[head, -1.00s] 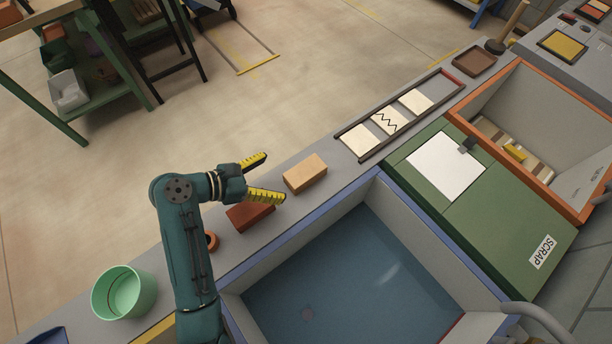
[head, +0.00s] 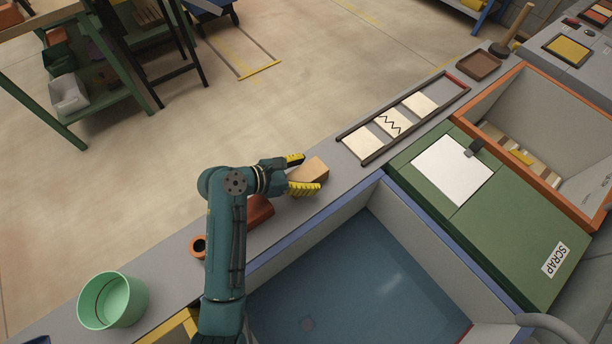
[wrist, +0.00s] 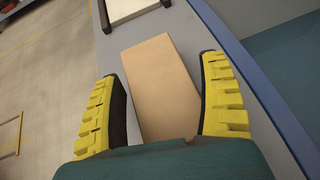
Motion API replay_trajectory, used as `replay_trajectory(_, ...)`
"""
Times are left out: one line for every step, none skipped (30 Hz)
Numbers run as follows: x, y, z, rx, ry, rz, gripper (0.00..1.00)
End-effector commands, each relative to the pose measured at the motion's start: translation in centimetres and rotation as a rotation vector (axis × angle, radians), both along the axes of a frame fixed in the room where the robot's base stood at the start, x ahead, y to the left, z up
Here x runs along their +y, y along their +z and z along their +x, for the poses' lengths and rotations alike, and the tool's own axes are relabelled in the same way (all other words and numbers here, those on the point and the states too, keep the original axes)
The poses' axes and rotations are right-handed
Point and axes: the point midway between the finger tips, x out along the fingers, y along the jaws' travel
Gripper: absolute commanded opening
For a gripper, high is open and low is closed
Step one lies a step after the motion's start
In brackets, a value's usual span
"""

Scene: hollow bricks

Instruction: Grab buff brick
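The buff brick (head: 311,170) lies on the grey ledge in the head view, right of a red-brown brick (head: 259,210). In the wrist view the buff brick (wrist: 160,84) lies lengthwise between the two yellow-padded fingers. My gripper (head: 305,174) is open around the near end of it. The gripper's palm hides the brick's near end.
A water-filled basin (head: 375,275) lies right of the ledge. A framed rack with pale tiles (head: 392,123) stands farther along. A green bucket (head: 113,300) and an orange ring (head: 198,246) sit on the near ledge. A green scrap cover (head: 500,230) is at right.

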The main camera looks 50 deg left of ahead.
Motion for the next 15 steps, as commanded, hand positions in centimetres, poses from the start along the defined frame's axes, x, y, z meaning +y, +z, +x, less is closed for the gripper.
replay_trajectory(0.00,0.00,-0.01,0.000,0.000,0.000,0.65)
replay_trajectory(0.01,-0.01,-0.03,0.000,0.000,0.000,0.59)
replay_trajectory(0.01,-0.02,-0.03,0.000,0.000,0.000,0.52)
replay_trajectory(0.01,-0.03,-0.04,0.000,0.000,0.000,0.46)
replay_trajectory(0.01,-0.03,-0.04,0.001,0.000,0.000,0.40)
replay_trajectory(0.00,-0.04,-0.05,0.001,0.000,0.000,0.32)
replay_trajectory(0.00,-0.06,-0.04,0.001,0.000,0.000,0.27)
replay_trajectory(0.00,-0.07,-0.05,0.001,0.000,-0.001,0.21)
replay_trajectory(0.00,-0.07,-0.06,0.001,0.000,-0.001,0.20)
replay_trajectory(0.00,-0.08,-0.06,0.001,0.000,-0.001,0.20)
replay_trajectory(0.05,0.14,0.01,-0.003,0.000,0.002,0.20)
replay_trajectory(0.04,0.13,0.01,-0.003,0.000,0.002,0.19)
replay_trajectory(0.04,0.12,0.01,-0.003,0.000,0.002,0.19)
replay_trajectory(0.03,0.11,0.00,-0.003,0.000,0.002,0.19)
replay_trajectory(0.03,0.09,0.00,-0.001,0.000,0.001,0.19)
